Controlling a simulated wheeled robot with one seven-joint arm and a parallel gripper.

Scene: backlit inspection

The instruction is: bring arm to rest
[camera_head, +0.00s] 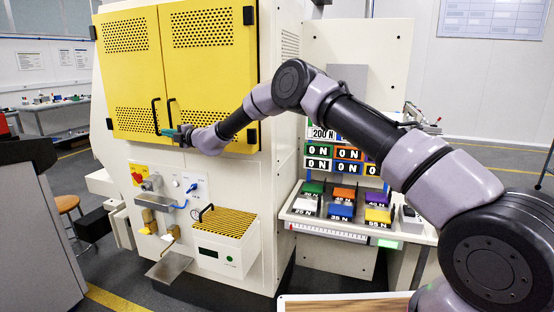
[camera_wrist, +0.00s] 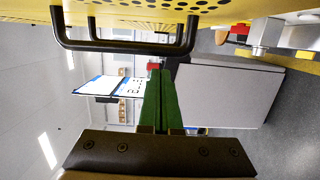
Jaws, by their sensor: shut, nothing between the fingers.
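My arm reaches from the lower right across to the yellow double doors (camera_head: 172,70) of the machine. My gripper (camera_head: 171,133) is beside the lower ends of the two black door handles (camera_head: 156,115). In the wrist view its green fingers (camera_wrist: 160,75) are pressed together with nothing between them. The handles (camera_wrist: 125,46) cross the top of that view, apart from the fingers in the picture and not between them. The doors look closed.
Below the doors are a control panel (camera_head: 160,190) and a yellow-striped box with a black handle (camera_head: 222,222). Right of the machine, a bench (camera_head: 345,230) holds several coloured weight blocks under number displays.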

